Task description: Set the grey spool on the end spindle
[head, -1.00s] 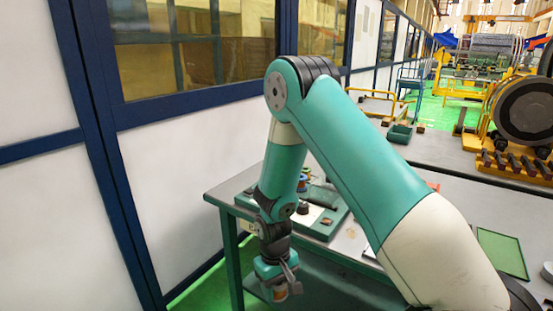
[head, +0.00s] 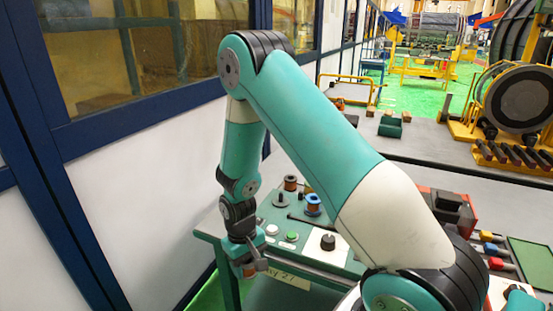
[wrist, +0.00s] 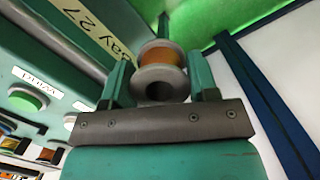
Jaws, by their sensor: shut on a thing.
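My gripper (head: 254,264) hangs low in front of the bench's left front corner. In the wrist view its two green fingers (wrist: 160,78) are shut on the grey spool (wrist: 158,82), which has pale grey flanges and an orange winding. In the head view the spool is mostly hidden by the gripper. On the green winding fixture (head: 345,262), a small post on a grey disc (head: 281,199) looks like an empty spindle, beside a blue-flanged spool (head: 313,205) and a dark-flanged spool (head: 290,184). I cannot tell for certain which is the end spindle.
The fixture front has a white button (head: 272,230), a green button (head: 292,236) and a black knob (head: 328,242). A "Bay 27" label (wrist: 85,22) marks the bench edge. Coloured blocks (head: 491,243) and a green mat (head: 531,262) lie right. A white wall panel stands left.

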